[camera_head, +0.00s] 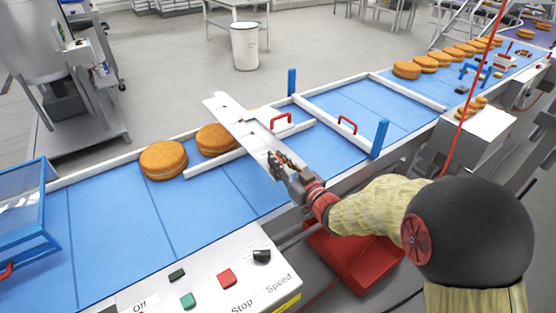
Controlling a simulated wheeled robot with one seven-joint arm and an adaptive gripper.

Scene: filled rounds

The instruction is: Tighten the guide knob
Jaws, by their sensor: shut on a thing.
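My gripper (277,160) is over the near part of the blue belt. Its jaws are shut at the near end of a long pale metal plate (236,118), which runs in line with the gripper toward the upper left. The plate crosses in front of the right round and the far rail. A white guide bar (215,162) with a red handle (281,121) lies slantwise on the belt. A second red handle (347,125) stands to its right. I cannot make out the guide knob; the gripper and plate hide part of the guide.
Two orange-brown rounds (163,159) (212,139) sit left of the plate. Blue posts (292,81) (379,138) stand at the belt's edges. A control panel (215,285) is in front, a red bin (358,262) below the belt. More rounds (406,69) line the far right.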

